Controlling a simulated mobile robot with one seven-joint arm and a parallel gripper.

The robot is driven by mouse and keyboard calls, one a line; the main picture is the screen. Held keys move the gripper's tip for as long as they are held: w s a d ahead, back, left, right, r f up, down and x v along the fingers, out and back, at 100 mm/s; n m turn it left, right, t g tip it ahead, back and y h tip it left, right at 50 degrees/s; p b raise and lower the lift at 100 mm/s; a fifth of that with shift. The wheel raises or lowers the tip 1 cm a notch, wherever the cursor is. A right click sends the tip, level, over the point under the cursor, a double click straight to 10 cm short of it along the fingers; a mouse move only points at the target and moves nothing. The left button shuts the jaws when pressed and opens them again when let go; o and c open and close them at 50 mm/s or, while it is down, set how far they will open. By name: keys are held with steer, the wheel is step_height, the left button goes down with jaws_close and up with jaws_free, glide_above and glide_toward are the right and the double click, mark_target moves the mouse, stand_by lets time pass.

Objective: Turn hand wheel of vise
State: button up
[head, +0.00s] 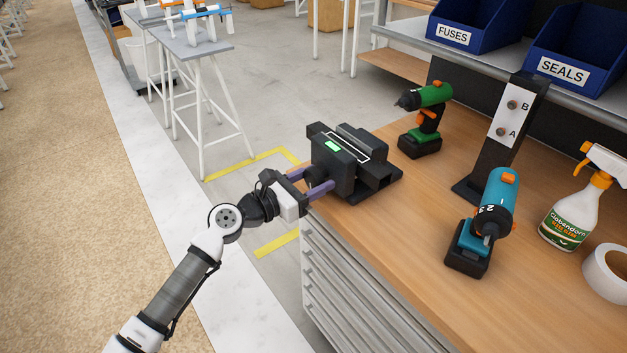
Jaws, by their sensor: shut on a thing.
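The dark vise (375,178) sits on the near left corner of the wooden bench, with a small green lit mark on its top. Its round black hand wheel (315,174) faces my arm at the left side of the vise. My gripper (318,182) reaches in from the left, with its purple-tipped fingers on either side of the hand wheel, shut on it. The fingers and the gripper body hide part of the wheel.
A green drill (431,105) and a teal drill (492,205) stand on the bench (400,235), with a dark post (515,125) marked A and B between them. A spray bottle (575,210) and a white tape roll (608,273) are at right.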

steer(key=shift+f, duration=0.1)
steer(key=n+b, duration=0.2)
steer(key=n, duration=0.1)
steer(key=shift+b, duration=0.35)
steer(key=n+b, duration=0.2)
steer(key=n, duration=0.2)
steer(key=shift+s, duration=0.1)
steer(key=n+b, duration=0.1)
steer(key=n, duration=0.7)
steer(key=shift+d+r+b, duration=0.1)
steer(key=shift+r+b, duration=0.1)
steer(key=shift+b, duration=0.2)
steer(key=n, duration=0.3)
steer(key=shift+r+n, duration=0.1)
steer(key=shift+n, duration=0.2)
steer(key=n+p, duration=0.1)
steer(key=n, duration=0.2)
steer(key=shift+r+n, duration=0.1)
steer(key=shift+n, duration=0.3)
steer(key=n+p, duration=0.1)
steer(key=n, duration=0.3)
steer(key=shift+n+p, duration=0.7)
steer(key=shift+n, duration=0.9)
